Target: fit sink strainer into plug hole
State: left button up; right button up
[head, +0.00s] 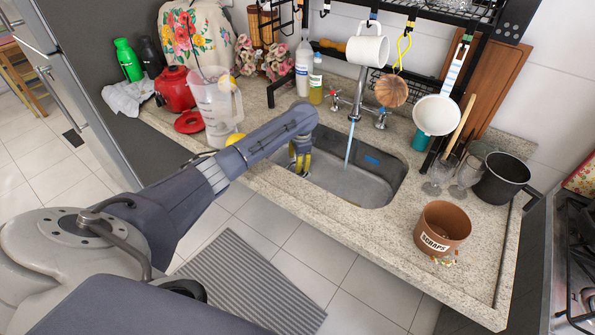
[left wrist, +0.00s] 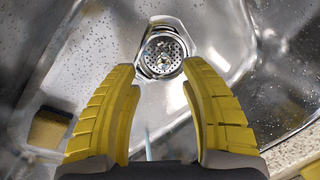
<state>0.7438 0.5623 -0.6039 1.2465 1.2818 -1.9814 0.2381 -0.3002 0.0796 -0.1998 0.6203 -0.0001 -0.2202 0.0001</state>
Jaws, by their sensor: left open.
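In the left wrist view, a round, perforated metal piece (left wrist: 163,52) lies on the sink floor within a shiny, roughly three-cornered metal rim. It looks like the strainer at the plug hole, but I cannot tell strainer from drain fitting or how it is seated. My left gripper (left wrist: 158,67) is open, with its yellow fingers apart and nothing between them. Its tips appear just short of the perforated piece in the picture. In the head view, my left gripper (head: 300,164) reaches into the left part of the steel sink (head: 372,186); the strainer is hidden there.
A thin stream from the tap (head: 356,112) falls into the sink. A sponge (left wrist: 48,127) lies left of my fingers. A clear jug (head: 215,110) stands left of the sink. A brown scraps pot (head: 441,226) and a dark pot (head: 502,180) stand to the right.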

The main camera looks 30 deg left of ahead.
pick_arm(q)
jog(key=shift+w+a+f, duration=0.15)
jog(key=shift+a+f, duration=0.05)
jog(key=shift+f, duration=0.65)
jog(key=shift+w+a+f, duration=0.15)
jog(key=shift+f, duration=0.7)
jog(key=shift+w+a+f, duration=0.15)
jog(key=shift+a+f, duration=0.05)
jog(key=shift+f, duration=0.65)
jog(key=shift+c, duration=0.4)
grip_shut()
